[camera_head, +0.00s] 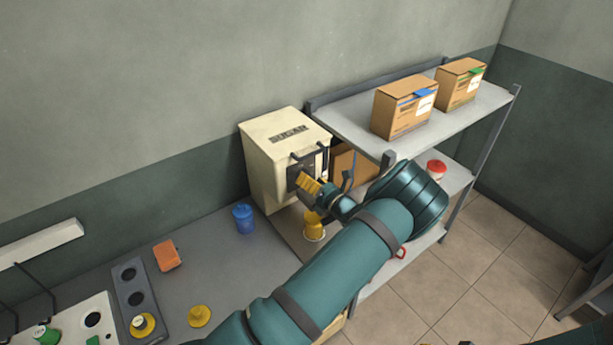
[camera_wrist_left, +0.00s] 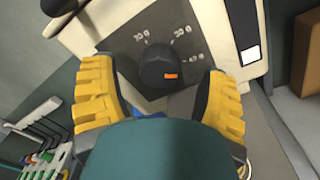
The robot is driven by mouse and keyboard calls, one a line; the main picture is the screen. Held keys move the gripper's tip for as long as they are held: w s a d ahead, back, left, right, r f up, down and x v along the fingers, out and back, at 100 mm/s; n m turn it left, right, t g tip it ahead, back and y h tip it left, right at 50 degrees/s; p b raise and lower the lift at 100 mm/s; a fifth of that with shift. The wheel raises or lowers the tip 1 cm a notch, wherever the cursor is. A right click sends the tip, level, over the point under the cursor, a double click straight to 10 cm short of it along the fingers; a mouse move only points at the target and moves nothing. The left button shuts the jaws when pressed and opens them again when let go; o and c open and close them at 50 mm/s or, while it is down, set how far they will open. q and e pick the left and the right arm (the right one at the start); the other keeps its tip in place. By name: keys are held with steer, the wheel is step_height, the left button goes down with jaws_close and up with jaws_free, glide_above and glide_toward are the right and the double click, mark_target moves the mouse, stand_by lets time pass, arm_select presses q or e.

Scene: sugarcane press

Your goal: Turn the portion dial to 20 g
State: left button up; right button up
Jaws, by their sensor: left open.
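The cream sugar dispenser (camera_head: 262,160) stands on the counter against the wall. Its dark front panel carries the black round portion dial (camera_wrist_left: 158,62) with an orange mark on its lower right. Pale labels beside the dial seem to read 20 g at upper left, 30 g at upper right and 40 g at right. The orange mark lies nearest the 40 g side, a little below that label. My left gripper (camera_head: 310,186) is at the panel. In the wrist view its yellow fingers (camera_wrist_left: 160,80) are open, one each side of the dial, apart from it.
A metal shelf (camera_head: 345,122) with cardboard boxes (camera_head: 404,110) stands right of the dispenser. A yellow container (camera_head: 314,232) is below my gripper. A blue cup (camera_head: 243,218), orange block (camera_head: 167,256) and yellow lid (camera_head: 199,316) are on the counter.

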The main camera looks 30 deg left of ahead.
arm_select(q)
steer(key=shift+x, duration=1)
steer(key=c, duration=1.2)
